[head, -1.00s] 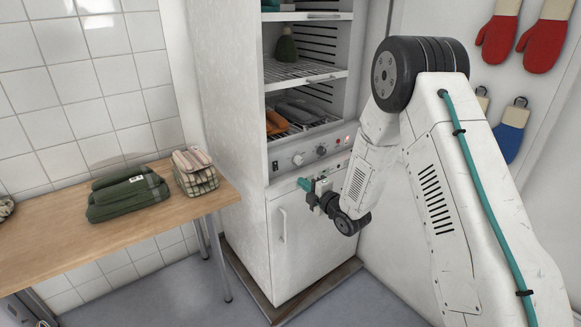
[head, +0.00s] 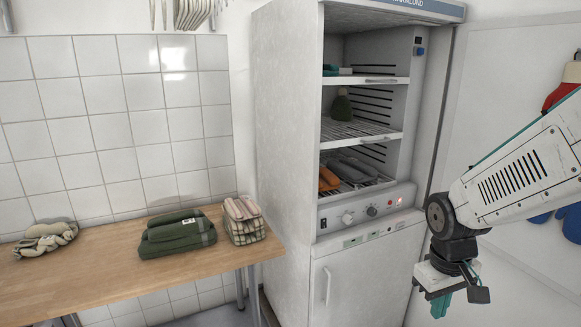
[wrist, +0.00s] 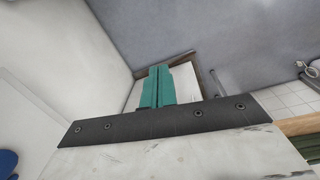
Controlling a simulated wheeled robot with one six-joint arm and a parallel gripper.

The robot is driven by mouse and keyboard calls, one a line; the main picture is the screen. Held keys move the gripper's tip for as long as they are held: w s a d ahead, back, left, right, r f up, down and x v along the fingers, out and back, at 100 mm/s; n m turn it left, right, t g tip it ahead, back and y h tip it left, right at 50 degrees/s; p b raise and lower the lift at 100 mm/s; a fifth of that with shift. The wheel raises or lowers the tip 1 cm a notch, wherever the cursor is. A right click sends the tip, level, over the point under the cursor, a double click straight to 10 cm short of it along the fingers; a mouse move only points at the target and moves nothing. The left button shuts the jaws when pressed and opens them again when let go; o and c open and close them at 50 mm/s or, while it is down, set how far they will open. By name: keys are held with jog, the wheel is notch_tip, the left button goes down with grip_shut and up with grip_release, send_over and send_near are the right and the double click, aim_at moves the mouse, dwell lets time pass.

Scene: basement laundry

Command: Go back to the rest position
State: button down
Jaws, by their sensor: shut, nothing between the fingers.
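My gripper (head: 441,304) hangs at the lower right of the head view, in front of the white cabinet's right side, with its teal fingers pointing down. In the wrist view its teal fingers (wrist: 158,87) lie together, shut with nothing between them. The arm reaches in from the right edge of the head view, bent down at the wrist.
The tall white cabinet (head: 284,130) stands open at the top, with hats and gloves on its shelves. A wooden table (head: 110,274) at left holds a folded green cloth (head: 177,233), a checked cloth bundle (head: 243,220) and beige gloves (head: 46,240). Mitts hang at right.

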jog(key=s+a+r+m+t+y, duration=0.1)
jog(key=s+a+r+m, duration=0.1)
jog(key=s+r, duration=1.1)
jog(key=shift+s+a+m, duration=0.15)
jog(key=shift+s+m, duration=0.25)
jog(key=shift+s, duration=1.25)
